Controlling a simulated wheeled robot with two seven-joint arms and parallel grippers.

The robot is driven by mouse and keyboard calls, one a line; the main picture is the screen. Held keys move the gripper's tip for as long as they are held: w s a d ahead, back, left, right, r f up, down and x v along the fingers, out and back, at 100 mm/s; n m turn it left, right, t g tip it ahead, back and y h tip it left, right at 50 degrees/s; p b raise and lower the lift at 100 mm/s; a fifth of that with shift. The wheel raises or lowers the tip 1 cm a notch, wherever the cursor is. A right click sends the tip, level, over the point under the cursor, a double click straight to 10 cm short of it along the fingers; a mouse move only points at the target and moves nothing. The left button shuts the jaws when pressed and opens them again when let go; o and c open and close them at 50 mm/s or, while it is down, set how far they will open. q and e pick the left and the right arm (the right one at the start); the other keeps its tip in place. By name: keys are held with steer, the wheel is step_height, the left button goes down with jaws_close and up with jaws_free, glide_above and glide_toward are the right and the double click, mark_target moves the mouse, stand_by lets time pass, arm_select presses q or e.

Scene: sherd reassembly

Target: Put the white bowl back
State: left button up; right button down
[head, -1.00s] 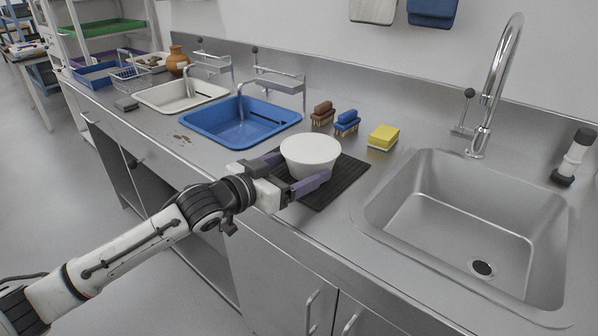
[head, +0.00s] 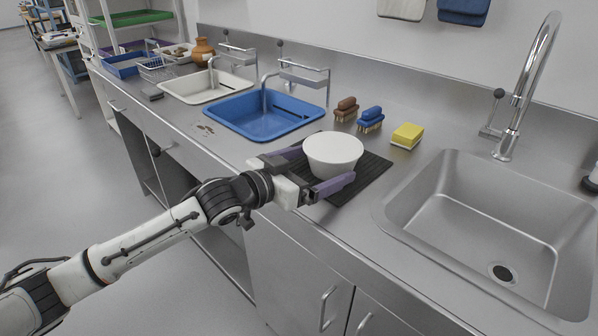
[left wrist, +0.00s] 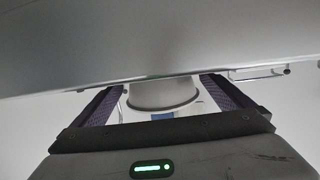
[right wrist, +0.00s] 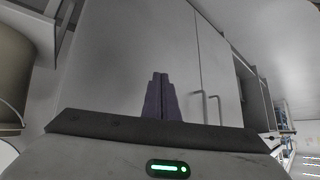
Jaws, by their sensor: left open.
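The white bowl (head: 333,152) sits over the dark ribbed mat (head: 371,178) on the steel counter, its wide end up. My left gripper (head: 328,164) is open, with one purple finger on the far left side of the bowl and one on its near side. Whether the fingers touch the bowl I cannot tell. In the left wrist view the bowl (left wrist: 162,92) shows between the two spread fingers. My right gripper (right wrist: 160,97) shows only in the right wrist view, its fingers together and empty, in front of grey cabinet doors.
A steel sink (head: 480,225) with a tall tap lies to the right of the mat. A blue basin (head: 262,134) and a white basin (head: 208,98) stand to the left. Behind the mat are a brown brush (head: 346,105), a blue brush (head: 370,116) and a yellow sponge (head: 407,133).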

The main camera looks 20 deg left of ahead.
arm_select(q)
steer(key=v, duration=1.1)
steer(key=shift+s+r, duration=0.1)
steer(key=shift+s, duration=0.1)
